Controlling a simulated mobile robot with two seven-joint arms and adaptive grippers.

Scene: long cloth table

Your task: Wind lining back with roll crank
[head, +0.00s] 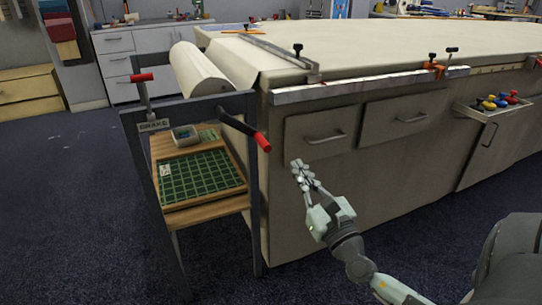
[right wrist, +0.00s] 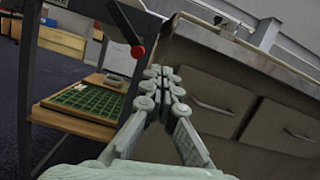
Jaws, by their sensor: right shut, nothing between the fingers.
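The roll of pale lining (head: 198,70) lies in a dark metal stand at the left end of the long table. The roll crank, a dark arm with a red grip (head: 262,142), sticks out at the stand's right front. The red grip also shows in the right wrist view (right wrist: 138,51), beyond the fingertips. A lever with a red top (head: 142,78) stands by a "BRAKE" label (head: 154,126) on the stand's left. My right gripper (head: 298,167) is shut and empty, below and right of the crank grip, apart from it. My left gripper is not in view.
A cloth-covered table (head: 390,45) with drawers stands behind my right gripper. A metal straightedge (head: 370,85) with clamps runs along its front edge. A shelf with a green gridded mat (head: 200,175) sits inside the stand. Floor in front is clear.

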